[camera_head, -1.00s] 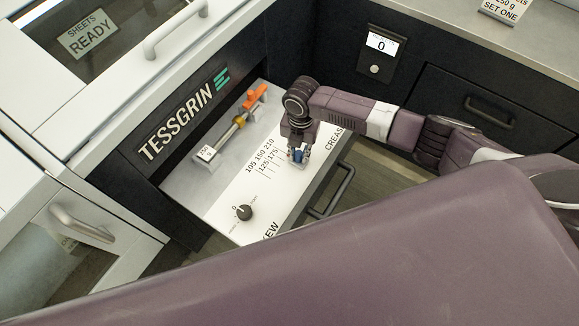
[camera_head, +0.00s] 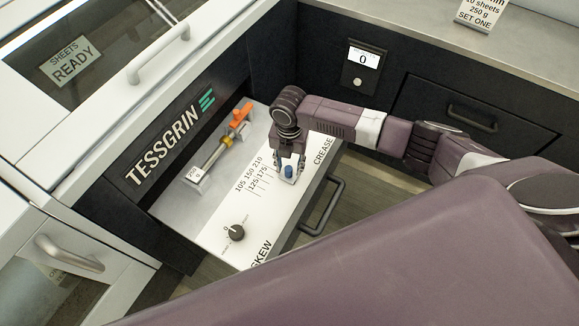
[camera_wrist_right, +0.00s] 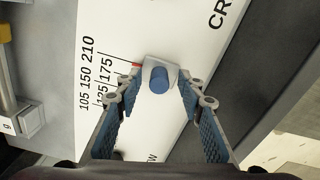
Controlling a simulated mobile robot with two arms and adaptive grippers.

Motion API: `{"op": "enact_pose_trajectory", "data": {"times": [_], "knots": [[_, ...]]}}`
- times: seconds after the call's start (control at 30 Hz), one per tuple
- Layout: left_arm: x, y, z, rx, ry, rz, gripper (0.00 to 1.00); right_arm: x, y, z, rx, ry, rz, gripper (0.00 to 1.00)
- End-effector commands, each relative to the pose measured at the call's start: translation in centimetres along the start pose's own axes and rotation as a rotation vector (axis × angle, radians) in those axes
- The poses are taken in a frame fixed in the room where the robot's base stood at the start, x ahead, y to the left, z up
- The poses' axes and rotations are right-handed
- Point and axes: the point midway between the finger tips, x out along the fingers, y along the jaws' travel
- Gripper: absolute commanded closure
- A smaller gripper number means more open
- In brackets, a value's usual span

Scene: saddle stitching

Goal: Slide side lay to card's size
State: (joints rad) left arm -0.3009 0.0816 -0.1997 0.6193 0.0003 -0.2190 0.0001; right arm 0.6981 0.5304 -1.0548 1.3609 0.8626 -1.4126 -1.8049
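The side lay is a small grey block with a blue knob (camera_wrist_right: 159,79) on the white panel (camera_head: 213,238); its knob also shows in the head view (camera_head: 288,171). A red mark on the block lies near the 210 end of the printed scale (camera_head: 256,175), marked 105 to 210. My right gripper (camera_wrist_right: 160,84) is over the side lay, fingers apart on both sides of the knob, with gaps to it. Whether the fingertips touch the grey block is unclear. My left gripper is not in view. The job card (camera_head: 480,14) is cut off at the top, its size line unreadable.
An orange-handled rod (camera_head: 237,121) lies behind the scale. A black skew dial (camera_head: 237,232) is at the panel's front left, and a dark drawer handle (camera_head: 324,207) runs along its right edge. A small display (camera_head: 364,57) reads 0.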

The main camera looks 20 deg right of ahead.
Motion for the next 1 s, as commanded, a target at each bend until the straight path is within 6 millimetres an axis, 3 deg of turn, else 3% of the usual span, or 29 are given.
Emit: {"op": "enact_pose_trajectory", "data": {"times": [0.3, 0.5, 1.0], "knots": [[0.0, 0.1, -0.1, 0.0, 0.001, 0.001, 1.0, -6.8, 0.0, 0.2, 0.001, -0.005, 0.003, 0.64], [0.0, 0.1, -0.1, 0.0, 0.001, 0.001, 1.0, -9.7, 0.0, 0.2, 0.002, -0.004, 0.001, 0.64], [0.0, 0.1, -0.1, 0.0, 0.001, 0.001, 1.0, -10.5, -0.1, 0.2, 0.002, -0.002, -0.001, 0.64]]}}
